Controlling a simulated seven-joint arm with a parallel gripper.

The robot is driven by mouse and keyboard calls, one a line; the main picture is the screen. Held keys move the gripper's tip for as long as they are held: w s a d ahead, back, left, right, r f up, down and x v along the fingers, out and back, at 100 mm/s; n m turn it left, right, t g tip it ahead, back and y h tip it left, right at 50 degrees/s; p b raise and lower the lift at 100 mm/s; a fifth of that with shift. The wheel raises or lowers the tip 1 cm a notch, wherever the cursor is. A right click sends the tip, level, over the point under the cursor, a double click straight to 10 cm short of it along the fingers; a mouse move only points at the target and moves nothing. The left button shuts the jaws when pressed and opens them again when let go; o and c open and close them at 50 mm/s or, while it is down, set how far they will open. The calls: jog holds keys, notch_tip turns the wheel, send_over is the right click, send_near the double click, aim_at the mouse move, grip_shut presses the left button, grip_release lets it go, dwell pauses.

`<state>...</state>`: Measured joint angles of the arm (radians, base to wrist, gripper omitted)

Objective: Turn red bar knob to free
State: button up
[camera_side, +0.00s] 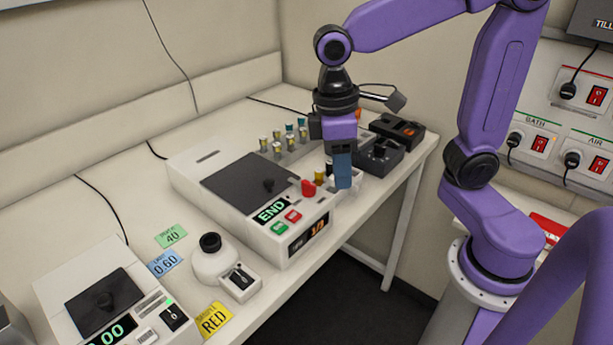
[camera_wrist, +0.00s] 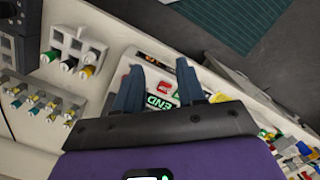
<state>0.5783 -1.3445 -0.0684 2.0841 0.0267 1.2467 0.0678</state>
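The red bar knob (camera_side: 308,188) sits on the top front of the white machine (camera_side: 188,181), just right of its green END display (camera_side: 271,211). In the side view my gripper (camera_side: 342,186) points down, right of the knob and apart from it in the picture. In the wrist view its two blue fingers (camera_wrist: 160,68) are spread with no object held between them. The END display (camera_wrist: 158,102) and a red button (camera_wrist: 163,87) show between and behind the fingers. I cannot make out the knob in the wrist view; a finger may hide it. The knob's exact angle is too small to read.
A small white rack with capped vials (camera_wrist: 75,42) stands close to the gripper. Black devices (camera_side: 378,157) lie behind the gripper. A white dispenser (camera_side: 211,264) and another machine stand to the left. The table edge is near.

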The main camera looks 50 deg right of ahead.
jog(key=w+r+m+g, duration=0.2)
jog(key=w+r+m, duration=0.2)
jog(key=w, duration=0.6)
jog(key=m+g, duration=0.1)
jog(key=m, duration=0.3)
send_near(308, 182)
jog(key=shift+y, duration=0.4)
jog(key=x, duration=0.8)
jog(key=shift+s+d+f, duration=0.15)
jog(key=shift+d+f, duration=0.2)
grip_shut()
